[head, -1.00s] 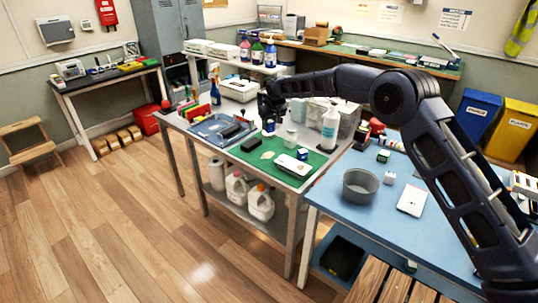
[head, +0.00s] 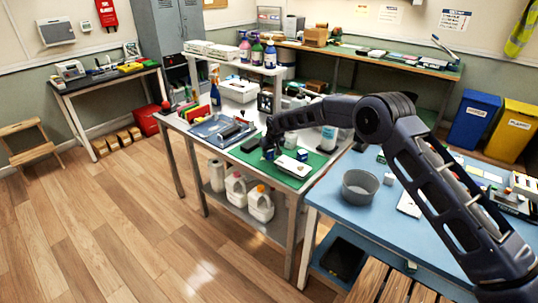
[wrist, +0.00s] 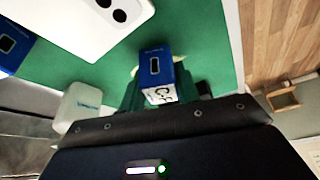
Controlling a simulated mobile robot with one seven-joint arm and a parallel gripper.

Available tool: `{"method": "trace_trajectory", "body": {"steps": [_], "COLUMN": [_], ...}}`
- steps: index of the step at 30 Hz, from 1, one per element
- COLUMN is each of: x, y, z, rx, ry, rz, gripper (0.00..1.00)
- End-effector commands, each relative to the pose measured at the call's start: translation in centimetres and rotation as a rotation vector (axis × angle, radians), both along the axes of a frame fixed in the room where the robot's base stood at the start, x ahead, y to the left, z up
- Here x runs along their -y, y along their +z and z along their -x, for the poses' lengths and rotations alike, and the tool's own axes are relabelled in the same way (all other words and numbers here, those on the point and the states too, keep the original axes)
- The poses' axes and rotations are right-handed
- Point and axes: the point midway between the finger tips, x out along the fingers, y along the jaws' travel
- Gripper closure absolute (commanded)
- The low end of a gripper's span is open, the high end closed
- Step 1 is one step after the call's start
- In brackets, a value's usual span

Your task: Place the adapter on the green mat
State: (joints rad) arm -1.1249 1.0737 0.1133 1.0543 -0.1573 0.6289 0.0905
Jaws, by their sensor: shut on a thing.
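The adapter appears to be a small blue box with a white lettered end (wrist: 155,72). It sits between my gripper's fingers (wrist: 165,90) in the wrist view, with green surface around it. The green mat (wrist: 200,35) fills much of that view. In the head view the mat (head: 314,158) lies on the front of the grey bench, and my gripper (head: 269,150) is low over its middle. My gripper is shut on the adapter. The arm hides part of it in the head view, and I cannot tell whether it touches the mat.
A white phone-like slab (head: 293,167) with dark round lenses lies on the mat near the adapter; it also shows in the wrist view (wrist: 85,22). Another blue box (wrist: 10,45) and a white container (wrist: 77,104) are close by. A dark box (head: 251,145) lies left of my gripper.

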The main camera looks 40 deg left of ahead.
Motion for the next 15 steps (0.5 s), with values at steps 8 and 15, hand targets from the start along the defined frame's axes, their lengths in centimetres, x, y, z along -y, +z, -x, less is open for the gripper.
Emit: {"method": "trace_trajectory", "body": {"steps": [8,15], "x": [-0.03,-0.02], "y": [-1.0,-1.32], "z": [-0.01,0.0], "rx": [0.001,0.0], "ry": [0.0,0.0], "rz": [-0.002,-0.001], "gripper": [0.9,0.64]}}
